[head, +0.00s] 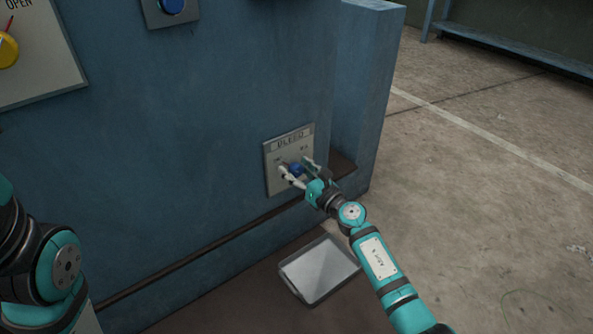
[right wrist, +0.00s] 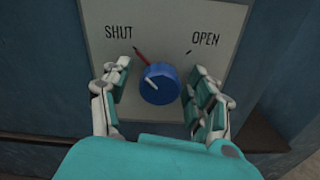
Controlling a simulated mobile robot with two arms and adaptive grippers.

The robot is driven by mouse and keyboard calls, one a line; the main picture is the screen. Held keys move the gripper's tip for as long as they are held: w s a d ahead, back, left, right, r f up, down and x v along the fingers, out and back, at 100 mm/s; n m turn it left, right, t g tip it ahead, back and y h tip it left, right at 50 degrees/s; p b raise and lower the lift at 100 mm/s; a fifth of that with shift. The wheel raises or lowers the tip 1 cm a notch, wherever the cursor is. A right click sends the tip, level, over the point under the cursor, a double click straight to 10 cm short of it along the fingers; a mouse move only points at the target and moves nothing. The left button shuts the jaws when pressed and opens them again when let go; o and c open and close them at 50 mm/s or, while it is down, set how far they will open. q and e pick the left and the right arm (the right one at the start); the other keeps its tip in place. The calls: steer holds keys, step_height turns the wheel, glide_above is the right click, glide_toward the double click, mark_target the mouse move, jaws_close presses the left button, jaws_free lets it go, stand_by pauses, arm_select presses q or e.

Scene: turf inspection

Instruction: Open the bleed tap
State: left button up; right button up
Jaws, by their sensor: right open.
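The bleed tap is a round blue knob (right wrist: 159,84) on a pale plate (right wrist: 170,25) marked SHUT at left and OPEN at right. A red pointer on it points up and left, near SHUT. In the head view the plate (head: 290,140) reads BLEED and sits low on the blue wall; the knob (head: 296,169) shows between my fingers. My right gripper (right wrist: 157,95) is open, with one finger on each side of the knob and a visible gap on both sides. It also shows in the head view (head: 297,170). My left gripper is out of view; only part of that arm shows.
A shallow grey tray (head: 318,268) lies below the plate. A dark ledge (head: 200,245) runs along the foot of the blue wall. Another panel with a yellow knob (head: 8,50) and a blue button (head: 172,5) are higher up. Open concrete floor lies at right.

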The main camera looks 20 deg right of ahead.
steer(key=c, duration=1.2)
steer(key=shift+o, duration=0.2)
